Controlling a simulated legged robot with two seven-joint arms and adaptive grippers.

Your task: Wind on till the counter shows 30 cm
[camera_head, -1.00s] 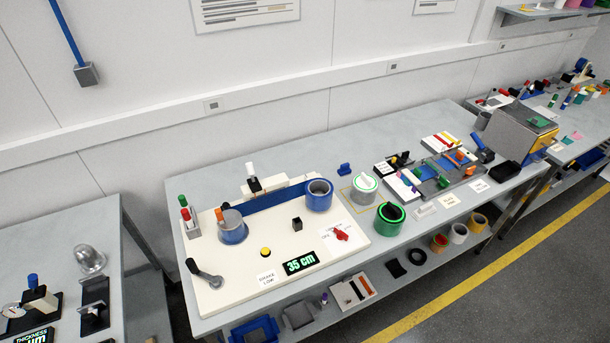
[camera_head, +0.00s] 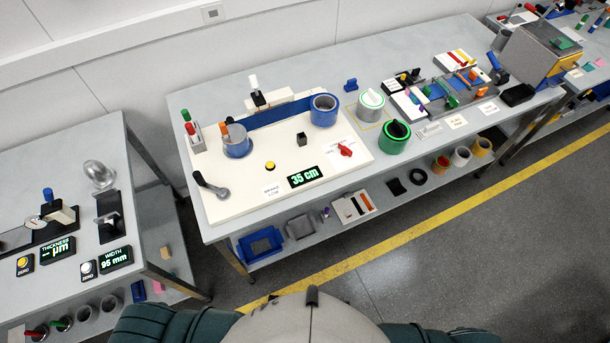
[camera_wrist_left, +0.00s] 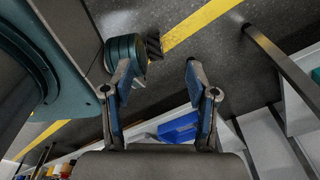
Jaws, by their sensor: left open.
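The winding machine is a cream board (camera_head: 230,205) on the middle table. Its counter (camera_head: 304,177) reads 35 cm in green. A dark crank handle (camera_head: 211,185) sits at the board's front left corner. A blue band (camera_head: 275,113) runs between a blue roll (camera_head: 237,141) on the left and a blue roll (camera_head: 323,110) on the right. A yellow button (camera_head: 270,166) and a red knob (camera_head: 345,150) are on the board. My left gripper (camera_wrist_left: 158,75) is open and empty in the left wrist view, above the floor. My right gripper is in neither view.
A left table holds gauges with a WIDTH display (camera_head: 115,259) reading 95 mm. A gap separates it from the middle table (camera_head: 420,165). A blue bin (camera_head: 260,245) sits on the lower shelf.

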